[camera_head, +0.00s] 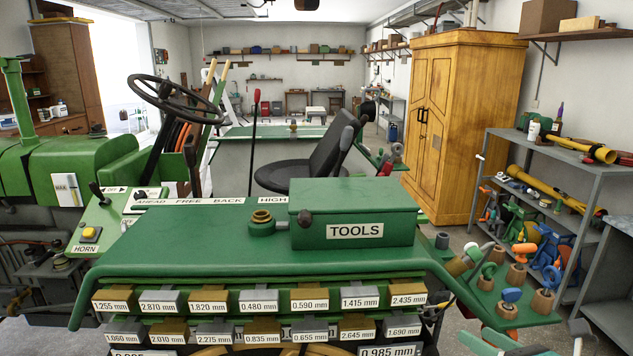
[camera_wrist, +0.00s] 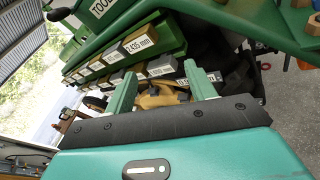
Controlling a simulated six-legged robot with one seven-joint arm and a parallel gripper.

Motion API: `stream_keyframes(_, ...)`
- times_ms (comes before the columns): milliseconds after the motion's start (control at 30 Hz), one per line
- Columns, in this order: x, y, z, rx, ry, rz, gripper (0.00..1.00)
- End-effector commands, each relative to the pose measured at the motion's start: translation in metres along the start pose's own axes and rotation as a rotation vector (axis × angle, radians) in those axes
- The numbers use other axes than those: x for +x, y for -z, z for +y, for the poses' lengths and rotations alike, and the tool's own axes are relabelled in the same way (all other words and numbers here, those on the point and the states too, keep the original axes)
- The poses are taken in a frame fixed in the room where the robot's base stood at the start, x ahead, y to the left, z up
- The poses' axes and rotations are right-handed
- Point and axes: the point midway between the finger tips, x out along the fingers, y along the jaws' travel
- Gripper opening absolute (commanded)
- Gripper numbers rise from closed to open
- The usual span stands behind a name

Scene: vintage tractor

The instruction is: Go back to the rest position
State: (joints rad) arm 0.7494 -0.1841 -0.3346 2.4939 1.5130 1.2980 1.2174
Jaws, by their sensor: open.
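My gripper (camera_wrist: 160,74) shows in the wrist view with its two green fingers well apart and nothing between them. Beyond the fingers, apart from them as far as I can tell, are the labelled size blocks of the green tractor's fender (camera_head: 150,240). A block marked 2.435 mm (camera_wrist: 138,45) is near the left finger in that view; it also shows in the head view (camera_head: 408,299). In the head view a small green and dark part at the bottom right edge may be my arm; I cannot tell.
A green TOOLS box (camera_head: 355,225) sits on the fender. A grey metal rack (camera_head: 560,152) and a wooden cabinet (camera_head: 465,120) stand at the right. Grey floor shows between them.

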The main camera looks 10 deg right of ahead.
Motion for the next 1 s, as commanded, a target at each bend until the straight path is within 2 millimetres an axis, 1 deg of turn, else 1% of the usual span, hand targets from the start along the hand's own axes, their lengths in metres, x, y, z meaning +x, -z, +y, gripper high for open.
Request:
stream_keyframes(33, 0.011, 0.007, 0.018, -0.093, -0.050, 0.063, 0.55)
stream_keyframes(67, 0.016, 0.012, 0.029, -0.155, -0.081, 0.103, 0.55)
stream_keyframes(100, 0.022, 0.020, 0.044, -0.249, -0.127, 0.159, 0.55)
stream_keyframes(167, 0.030, 0.034, 0.068, -0.418, -0.210, 0.250, 0.55)
stream_keyframes(200, 0.034, 0.045, 0.084, -0.548, -0.272, 0.312, 0.55)
stream_keyframes(267, 0.037, 0.062, 0.108, -0.770, -0.381, 0.403, 0.55)
stream_keyframes(300, 0.037, 0.072, 0.122, -0.927, -0.457, 0.457, 0.55)
stream_keyframes(367, 0.034, 0.087, 0.139, -1.167, -0.571, 0.527, 0.55)
stream_keyframes(400, 0.032, 0.094, 0.148, -1.331, -0.649, 0.566, 0.55)
stream_keyframes(467, 0.027, 0.103, 0.159, -1.581, -0.765, 0.614, 0.55)
stream_keyframes(500, 0.024, 0.107, 0.164, -1.751, -0.842, 0.640, 0.55)
stream_keyframes(567, 0.019, 0.108, 0.170, -2.008, -0.956, 0.667, 0.55)
stream_keyframes(600, 0.017, 0.107, 0.173, -2.175, -1.026, 0.678, 0.55)
stream_keyframes(700, 0.014, 0.100, 0.180, -2.542, -1.176, 0.691, 0.55)
stream_keyframes(767, 0.014, 0.094, 0.183, -2.709, -1.238, 0.694, 0.55)
stream_keyframes(800, 0.014, 0.090, 0.185, 2.785, 1.268, -0.693, 0.55)
stream_keyframes(900, 0.014, 0.085, 0.187, 2.682, 1.210, -0.642, 0.55)
stream_keyframes(1000, 0.014, 0.084, 0.187, 2.658, 1.201, -0.633, 0.55)
